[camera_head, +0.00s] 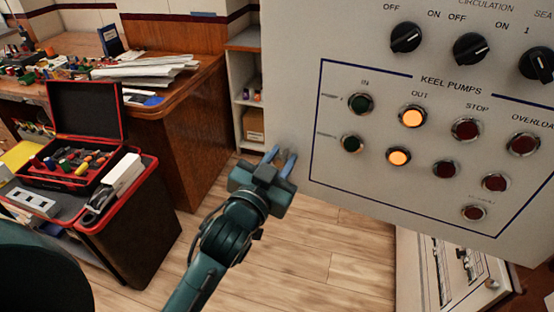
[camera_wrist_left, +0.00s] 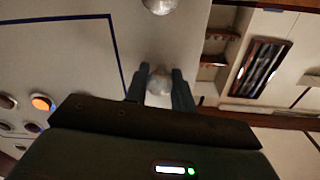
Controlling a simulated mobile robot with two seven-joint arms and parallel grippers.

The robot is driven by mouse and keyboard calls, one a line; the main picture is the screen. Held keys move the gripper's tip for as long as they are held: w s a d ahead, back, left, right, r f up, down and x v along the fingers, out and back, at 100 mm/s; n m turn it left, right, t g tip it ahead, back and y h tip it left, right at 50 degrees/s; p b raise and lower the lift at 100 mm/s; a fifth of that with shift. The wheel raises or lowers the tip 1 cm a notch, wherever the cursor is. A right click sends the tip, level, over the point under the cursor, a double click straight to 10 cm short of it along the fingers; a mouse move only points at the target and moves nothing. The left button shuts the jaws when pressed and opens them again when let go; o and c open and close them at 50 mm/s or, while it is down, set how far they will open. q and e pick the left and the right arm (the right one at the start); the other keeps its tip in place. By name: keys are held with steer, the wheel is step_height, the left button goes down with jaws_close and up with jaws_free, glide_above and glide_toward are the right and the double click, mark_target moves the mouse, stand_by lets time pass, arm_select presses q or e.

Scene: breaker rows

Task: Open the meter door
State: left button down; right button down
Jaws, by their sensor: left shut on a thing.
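A pale grey panel (camera_head: 300,60) labelled KEEL PUMPS, with lamps and rotary switches, fills the upper right of the head view. I cannot tell for sure whether it is the meter door. My left gripper (camera_head: 283,160) is at the panel's left edge in the head view. In the left wrist view its two fingers (camera_wrist_left: 159,85) are closed on either side of a round metal knob (camera_wrist_left: 158,82) in front of the panel face (camera_wrist_left: 60,50). The knob is hidden in the head view. A second round knob (camera_wrist_left: 160,4) shows at the top of the wrist view. My right gripper is out of view.
A black toolbox with red trim (camera_head: 85,140) stands open on a dark cart at left. A wooden desk (camera_head: 185,100) with papers and a shelf (camera_head: 240,100) are behind. A lower cabinet (camera_head: 415,265) is under the panel. Wooden floor (camera_head: 310,255) is clear below my gripper.

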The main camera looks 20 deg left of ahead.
arm_select(q)
steer(key=shift+s, duration=0.3)
steer(key=c, duration=1.2)
jaws_free()
steer(key=shift+o, duration=0.2)
